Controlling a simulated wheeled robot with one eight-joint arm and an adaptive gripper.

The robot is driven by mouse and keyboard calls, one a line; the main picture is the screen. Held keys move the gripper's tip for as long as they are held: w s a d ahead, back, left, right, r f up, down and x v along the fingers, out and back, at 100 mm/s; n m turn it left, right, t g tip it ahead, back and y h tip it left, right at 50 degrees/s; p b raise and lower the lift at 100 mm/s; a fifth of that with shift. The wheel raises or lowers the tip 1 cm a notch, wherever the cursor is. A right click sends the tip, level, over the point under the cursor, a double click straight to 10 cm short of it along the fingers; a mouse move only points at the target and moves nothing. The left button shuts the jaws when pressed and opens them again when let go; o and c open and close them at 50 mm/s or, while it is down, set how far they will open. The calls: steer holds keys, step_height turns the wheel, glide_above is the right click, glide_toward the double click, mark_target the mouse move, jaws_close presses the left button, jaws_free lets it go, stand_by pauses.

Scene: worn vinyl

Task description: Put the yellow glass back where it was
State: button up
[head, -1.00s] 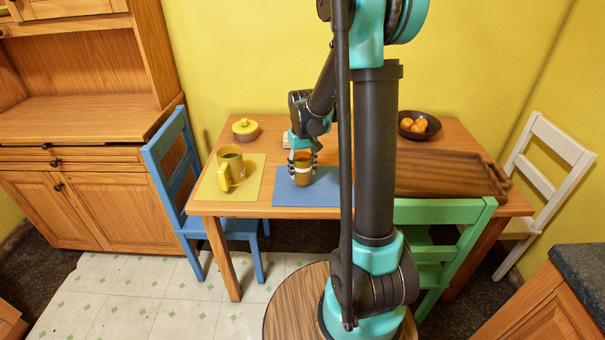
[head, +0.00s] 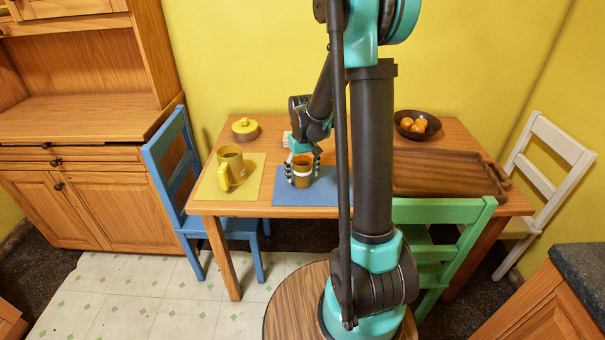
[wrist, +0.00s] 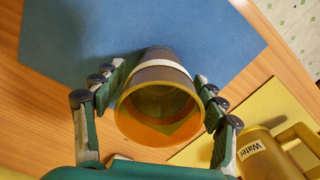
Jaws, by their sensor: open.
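The yellow glass (head: 302,175), amber with a pale band, stands upright at the far left part of the blue placemat (head: 331,187). My gripper (head: 303,169) is around it from above, one finger on each side. In the wrist view the glass (wrist: 158,112) is between the spread fingers (wrist: 157,108), with small gaps visible at its sides. Its open rim faces the camera, and its base is mostly hidden behind its own body.

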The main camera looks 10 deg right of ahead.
step_height(320, 180, up, 12)
steer(key=s+d+f+m+t, duration=0.1)
steer(key=s+f, duration=0.3)
steer(key=s, duration=0.6)
steer(key=s+d+f+m+t, duration=0.1)
steer(key=s+d+f+t, duration=0.2)
steer(key=s, duration=0.8)
step_height(320, 180, down, 2)
steer(key=shift+f, duration=0.2)
